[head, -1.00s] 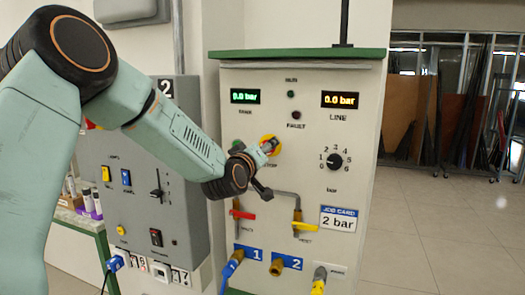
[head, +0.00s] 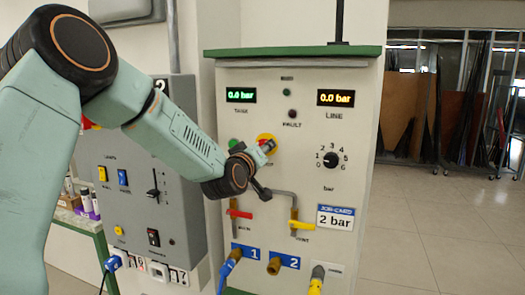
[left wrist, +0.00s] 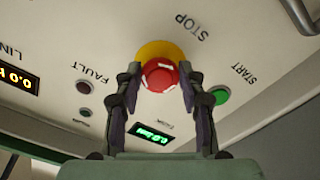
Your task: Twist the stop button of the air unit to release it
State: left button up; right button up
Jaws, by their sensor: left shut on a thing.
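The air unit (head: 300,200) is a pale panel with a green top. In the head view the gripper (head: 265,148) is at the yellow disc (head: 264,138) and hides most of the button. My right gripper is not in view.
A green start button (head: 233,143) is left of the disc. The tank display (head: 241,95) and line display (head: 336,98) read 0.0 bar. Below are a red lever (head: 239,213), a yellow lever (head: 302,225) and a bent pipe. A grey control box (head: 140,190) stands at left.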

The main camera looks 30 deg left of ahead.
pick_arm(q)
jog(key=shift+a+r+m+p, duration=0.15)
jog(key=shift+m+p, duration=0.3)
jog(key=shift+m, duration=0.75)
jog(key=shift+r+m+p, duration=0.15)
jog(key=shift+m+p, duration=0.25)
jog(key=shift+m, duration=0.8)
jog(key=shift+a+r+m+p, duration=0.15)
jog(key=shift+m+p, duration=0.3)
jog(key=shift+m, duration=0.75)
jog(key=shift+d, duration=0.1)
jog(key=o, duration=1.2)
jog(key=shift+s+d+f, duration=0.1)
jog(key=shift+s+f, duration=0.05)
jog(key=shift+f, duration=0.15)
